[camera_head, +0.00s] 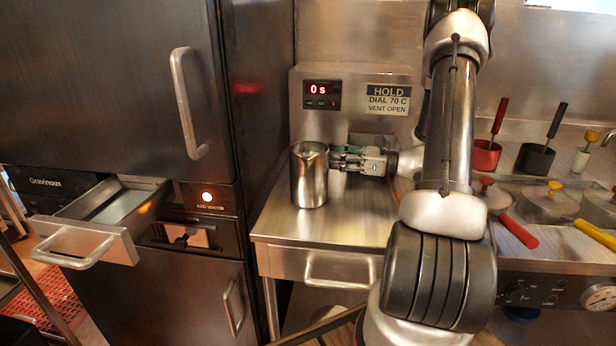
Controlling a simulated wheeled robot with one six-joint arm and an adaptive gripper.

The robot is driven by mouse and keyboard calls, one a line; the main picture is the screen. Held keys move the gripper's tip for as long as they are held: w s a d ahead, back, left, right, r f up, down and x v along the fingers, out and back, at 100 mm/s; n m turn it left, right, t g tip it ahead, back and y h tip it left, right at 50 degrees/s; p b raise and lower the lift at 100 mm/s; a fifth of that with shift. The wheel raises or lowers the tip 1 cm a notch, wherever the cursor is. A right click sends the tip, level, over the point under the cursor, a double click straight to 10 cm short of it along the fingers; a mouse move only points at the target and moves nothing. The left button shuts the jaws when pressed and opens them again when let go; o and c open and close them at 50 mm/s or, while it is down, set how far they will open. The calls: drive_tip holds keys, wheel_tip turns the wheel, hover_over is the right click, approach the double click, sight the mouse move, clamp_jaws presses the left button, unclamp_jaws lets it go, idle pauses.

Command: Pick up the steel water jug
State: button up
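The steel water jug (309,178) stands upright on the steel counter, left of my arm. It is a shiny cylinder with an open top. My gripper (337,156) lies roughly horizontal at the right side of the jug, near its rim, with the fingers pointing left at it. The fingertips meet the jug's right edge in the picture. I cannot tell whether they touch it or hold a handle there, and the gap between the fingers is not clear.
A black timer reading 0 s (322,95) and a HOLD sign (388,99) are on the back panel. Red (485,154) and black pots (535,158) stand at right. The counter front (315,228) is clear.

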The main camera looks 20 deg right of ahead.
sight(311, 153)
drive_tip(key=x, duration=0.7)
drive_tip(key=shift+a+r, duration=0.15)
drive_tip(key=shift+c, duration=0.5)
clamp_jaws()
drive_tip(key=shift+w, duration=0.1)
